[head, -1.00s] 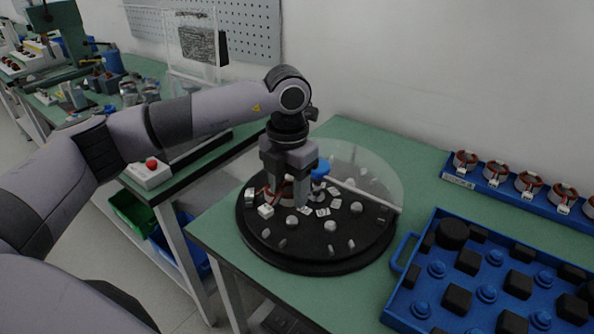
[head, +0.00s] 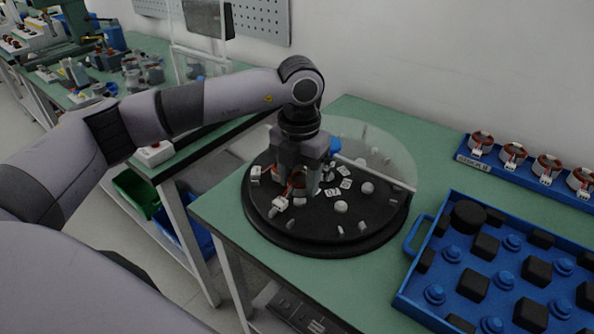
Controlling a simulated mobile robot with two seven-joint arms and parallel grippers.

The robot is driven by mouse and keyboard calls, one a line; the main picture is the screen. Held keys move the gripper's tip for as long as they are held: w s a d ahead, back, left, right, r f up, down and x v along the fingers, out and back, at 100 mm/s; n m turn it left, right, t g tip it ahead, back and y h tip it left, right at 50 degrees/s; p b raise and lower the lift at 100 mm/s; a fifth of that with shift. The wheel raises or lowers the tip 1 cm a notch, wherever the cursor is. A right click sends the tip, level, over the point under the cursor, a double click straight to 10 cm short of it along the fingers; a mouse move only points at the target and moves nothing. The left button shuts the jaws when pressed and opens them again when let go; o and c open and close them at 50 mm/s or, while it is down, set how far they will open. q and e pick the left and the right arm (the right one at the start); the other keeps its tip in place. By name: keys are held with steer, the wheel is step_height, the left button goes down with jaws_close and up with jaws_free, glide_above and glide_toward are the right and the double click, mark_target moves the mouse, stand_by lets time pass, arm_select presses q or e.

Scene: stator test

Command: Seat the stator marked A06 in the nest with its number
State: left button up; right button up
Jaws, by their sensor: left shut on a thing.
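My left gripper (head: 303,190) points down over the left part of the round black turntable (head: 268,228). It is shut on a copper-wound stator (head: 297,182) with a white connector block (head: 280,204) sticking out at its lower left. The fingers hide much of the stator, and its marking cannot be read. I cannot tell whether it rests in a nest or is held just above one. White number plates (head: 333,191) lie on the turntable beside the gripper, too small to read surely. My right gripper is not in view.
A clear curved shield (head: 385,160) stands over the turntable's back. Pale pegs (head: 367,188) stand on the turntable. A blue rack (head: 493,168) of several stators lies at the back right. A blue tray (head: 413,240) with black blocks and blue posts is at right.

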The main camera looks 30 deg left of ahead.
arm_select(q)
steer(key=shift+f, duration=0.3)
steer(key=shift+f+b, duration=0.8)
steer(key=shift+f, duration=0.1)
steer(key=shift+f, duration=0.1)
stand_by(0.4)
steer(key=shift+f+b, duration=0.25)
steer(key=shift+b, duration=0.05)
steer(key=o, duration=1.2)
